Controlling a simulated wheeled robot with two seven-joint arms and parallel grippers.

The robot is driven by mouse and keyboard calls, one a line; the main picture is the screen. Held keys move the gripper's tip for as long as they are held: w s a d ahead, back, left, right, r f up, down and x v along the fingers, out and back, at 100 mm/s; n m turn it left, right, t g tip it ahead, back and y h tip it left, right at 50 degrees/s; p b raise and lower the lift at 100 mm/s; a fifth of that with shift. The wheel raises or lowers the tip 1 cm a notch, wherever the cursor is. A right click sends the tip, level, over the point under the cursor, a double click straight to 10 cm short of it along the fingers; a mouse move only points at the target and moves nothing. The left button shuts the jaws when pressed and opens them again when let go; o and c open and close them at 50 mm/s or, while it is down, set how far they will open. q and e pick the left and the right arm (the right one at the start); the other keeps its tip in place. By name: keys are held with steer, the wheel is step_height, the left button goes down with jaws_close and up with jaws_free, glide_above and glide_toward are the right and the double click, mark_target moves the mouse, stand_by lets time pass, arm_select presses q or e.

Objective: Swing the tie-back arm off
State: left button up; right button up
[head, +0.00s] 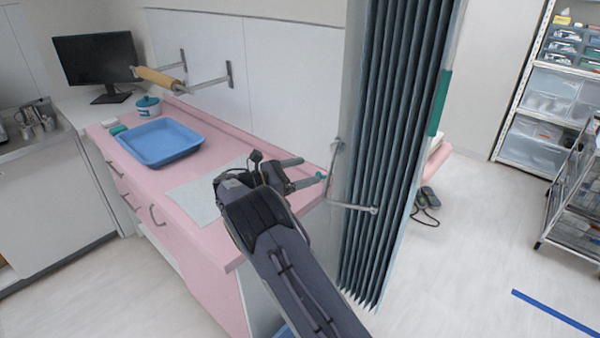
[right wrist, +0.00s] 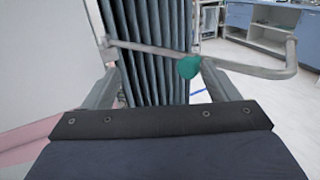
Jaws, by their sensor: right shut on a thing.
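The tie-back arm (head: 350,206) is a thin grey metal bar. It runs from a wall bracket (head: 337,146) along the near side of the pleated grey-green curtain (head: 395,120), then bends across it to a round end. In the right wrist view the bar (right wrist: 240,68) crosses before my fingers and bends away at the right. A teal grip (right wrist: 188,67) on it lies against my right-hand fingertip. My right gripper (head: 311,169) is shut on the tie-back arm at this grip, though its fingers look spread. The curtain is bunched behind the bar. My left gripper is out of view.
A pink counter (head: 240,245) with a blue tray (head: 160,142) and a pale sheet (head: 207,188) lies left of the curtain. A wire cart (head: 575,190) and shelves (head: 545,110) stand at right. The floor between cart and curtain is mostly clear.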

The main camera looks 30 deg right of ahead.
steer(key=shift+w+r, duration=0.15)
steer(key=shift+r, duration=0.1)
steer(key=shift+c, duration=0.9)
steer(key=a, duration=0.2)
steer(key=a+b, duration=0.1)
steer(key=a, duration=0.2)
steer(key=a+b, duration=0.1)
steer(key=a, duration=0.2)
steer(key=shift+w+f, duration=0.25)
steer(key=shift+w, duration=0.15)
steer(key=shift+c, duration=1.2)
steer(key=shift+a, duration=0.1)
